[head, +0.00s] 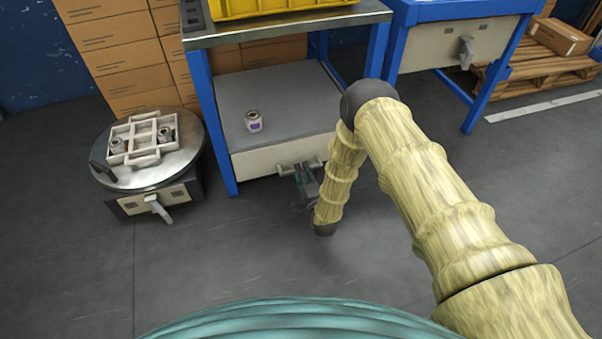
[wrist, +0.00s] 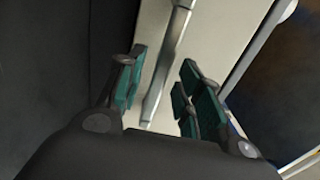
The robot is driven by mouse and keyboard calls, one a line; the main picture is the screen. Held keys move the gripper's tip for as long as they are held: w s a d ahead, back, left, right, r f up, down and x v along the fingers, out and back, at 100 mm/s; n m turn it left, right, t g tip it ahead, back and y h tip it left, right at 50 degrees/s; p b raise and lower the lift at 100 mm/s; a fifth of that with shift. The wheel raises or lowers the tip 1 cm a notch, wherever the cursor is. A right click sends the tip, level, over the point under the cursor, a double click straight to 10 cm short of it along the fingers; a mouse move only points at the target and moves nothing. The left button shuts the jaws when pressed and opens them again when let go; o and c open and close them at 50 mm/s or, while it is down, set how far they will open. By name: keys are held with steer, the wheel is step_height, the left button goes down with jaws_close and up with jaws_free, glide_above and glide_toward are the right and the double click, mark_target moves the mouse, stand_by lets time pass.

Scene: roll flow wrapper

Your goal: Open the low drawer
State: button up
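The low drawer (head: 262,161) has a cream front under the grey lower shelf of the blue-legged bench. It looks shut. Its metal bar handle (head: 285,169) is partly covered by my gripper (head: 308,184) in the head view. In the wrist view the handle (wrist: 166,68) runs lengthwise across the cream drawer front (wrist: 215,40). Its near end appears between the green-padded fingers of my gripper (wrist: 163,92). The fingers are open, with a gap on either side of the bar. I cannot tell whether either finger touches it.
A small can (head: 253,121) stands on the lower shelf (head: 285,95). A yellow crate (head: 270,8) sits on the bench top. At left, a round stand (head: 175,170) carries a divided tray (head: 138,155). Cardboard boxes (head: 120,50) stack behind.

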steer(key=shift+x, duration=0.9)
jaws_close()
steer(key=shift+s, duration=0.1)
